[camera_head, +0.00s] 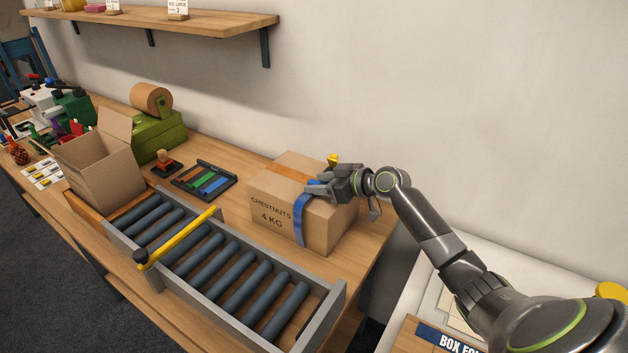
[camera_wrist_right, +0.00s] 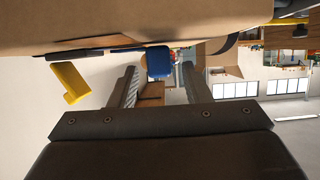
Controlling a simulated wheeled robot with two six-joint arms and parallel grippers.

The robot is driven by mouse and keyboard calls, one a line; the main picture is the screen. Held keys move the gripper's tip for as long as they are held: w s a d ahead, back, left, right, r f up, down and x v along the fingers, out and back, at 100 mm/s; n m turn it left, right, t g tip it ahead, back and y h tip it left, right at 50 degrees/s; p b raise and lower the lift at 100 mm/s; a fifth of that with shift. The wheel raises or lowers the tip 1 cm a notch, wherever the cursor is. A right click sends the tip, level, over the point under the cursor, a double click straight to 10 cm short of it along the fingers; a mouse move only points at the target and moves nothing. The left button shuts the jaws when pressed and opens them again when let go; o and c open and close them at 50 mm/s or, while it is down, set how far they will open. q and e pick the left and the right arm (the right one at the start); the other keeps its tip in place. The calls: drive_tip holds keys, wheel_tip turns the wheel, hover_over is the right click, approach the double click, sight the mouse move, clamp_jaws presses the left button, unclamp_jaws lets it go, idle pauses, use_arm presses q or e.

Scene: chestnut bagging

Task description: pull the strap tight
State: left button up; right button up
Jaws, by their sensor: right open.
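A closed cardboard box (camera_head: 275,222) marked "CHESTNUTS 4 KG" stands on the bench near its right end. A blue strap (camera_head: 299,222) runs down its front face and over the top edge. My right gripper (camera_head: 325,187) is at the top of the box, beside the strap. In the right wrist view, the jaws of my right gripper (camera_wrist_right: 158,80) are apart, with a blue piece (camera_wrist_right: 158,62) between or just beyond the fingertips. I cannot tell whether they touch it. A yellow piece (camera_wrist_right: 70,82) shows to the left of the fingers. My left gripper is out of view.
A roller conveyor (camera_head: 225,270) with a yellow bar (camera_head: 180,238) lies in front of the box. An open carton (camera_head: 100,165), a green tape dispenser (camera_head: 156,133) and a tray of coloured strips (camera_head: 205,181) are to the left. A wall and a shelf (camera_head: 150,22) are behind.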

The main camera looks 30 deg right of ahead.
drive_tip(key=shift+x, duration=1.1)
drive_tip(key=shift+c, duration=0.3)
clamp_jaws()
